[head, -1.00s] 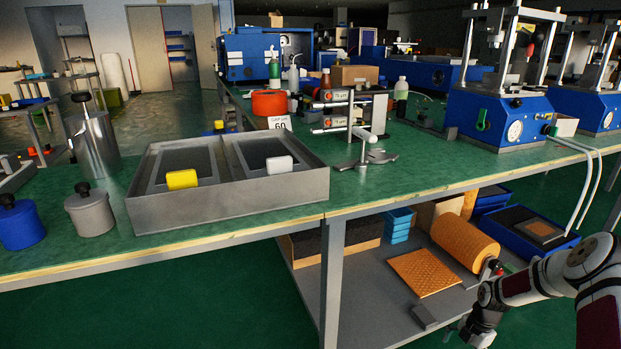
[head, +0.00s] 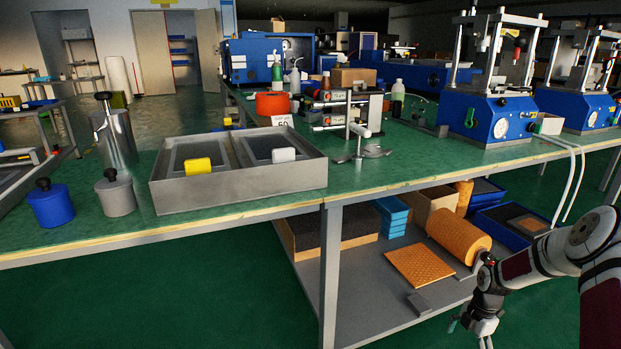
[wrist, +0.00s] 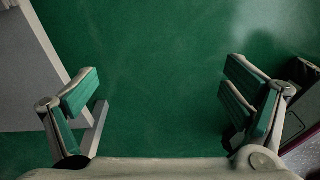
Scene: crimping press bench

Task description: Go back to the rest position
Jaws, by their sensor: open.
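My gripper (wrist: 158,100) is open and empty in the wrist view, its two green-padded fingers spread wide above the green floor. In the head view my arm reaches in from the right edge, bent downward. The gripper is low at the bottom right, in front of the bench's lower shelf, partly cut off by the picture's bottom edge. Nothing is between the fingers.
The green-topped bench (head: 420,165) carries a grey tray (head: 240,190) with a yellow block (head: 198,165) and a white block (head: 284,154). A blue pot (head: 52,204) and a grey pot (head: 116,195) stand left. The lower shelf (head: 370,300) holds an orange roll (head: 458,235). Open floor lies in front.

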